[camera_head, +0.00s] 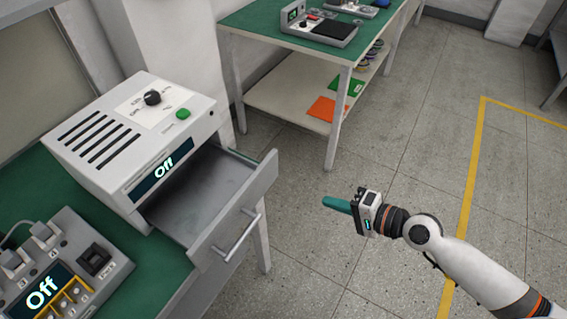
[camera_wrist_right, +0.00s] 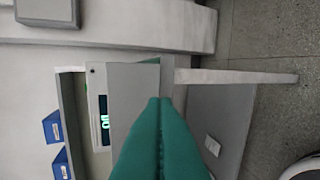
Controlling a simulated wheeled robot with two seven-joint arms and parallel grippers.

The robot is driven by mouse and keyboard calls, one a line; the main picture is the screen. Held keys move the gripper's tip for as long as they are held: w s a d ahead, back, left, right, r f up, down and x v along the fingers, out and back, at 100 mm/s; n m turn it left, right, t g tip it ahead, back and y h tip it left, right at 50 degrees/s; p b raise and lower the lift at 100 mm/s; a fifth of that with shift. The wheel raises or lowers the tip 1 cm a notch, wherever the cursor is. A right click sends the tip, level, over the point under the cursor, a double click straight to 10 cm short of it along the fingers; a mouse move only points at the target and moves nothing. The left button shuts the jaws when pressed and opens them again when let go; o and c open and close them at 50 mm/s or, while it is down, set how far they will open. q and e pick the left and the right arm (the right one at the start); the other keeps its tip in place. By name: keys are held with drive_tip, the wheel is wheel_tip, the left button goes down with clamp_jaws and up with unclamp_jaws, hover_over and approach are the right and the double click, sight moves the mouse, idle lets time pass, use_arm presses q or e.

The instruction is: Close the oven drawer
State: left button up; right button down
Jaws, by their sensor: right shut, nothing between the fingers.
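The oven (camera_head: 140,140) is a white box on the green table at the left of the head view, with a dark display reading "Off". Its drawer (camera_head: 205,190) is pulled out and looks empty. The drawer's grey front has a bar handle (camera_head: 238,237). My right gripper (camera_head: 325,202) is to the right of the drawer front, apart from it, with its green fingers pointing left towards it. The fingers are pressed together and empty, as the right wrist view (camera_wrist_right: 160,100) also shows. My left gripper is not in view.
A device with a second "Off" display (camera_head: 45,285) stands at the lower left. A second green-topped table (camera_head: 255,20) with a lower shelf stands at the back. Blue bins (camera_wrist_right: 52,127) show in the wrist view. Open floor (camera_head: 310,245) lies between drawer and gripper.

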drive_tip(key=a+r, duration=0.1)
drive_tip(key=r, duration=0.1)
drive_tip(key=y+p, duration=0.1)
drive_tip(key=p, duration=0.3)
approach(267, 179)
drive_tip(key=x, duration=0.6)
drive_tip(key=shift+w+a+f, duration=0.15)
drive_tip(key=shift+a, duration=0.2)
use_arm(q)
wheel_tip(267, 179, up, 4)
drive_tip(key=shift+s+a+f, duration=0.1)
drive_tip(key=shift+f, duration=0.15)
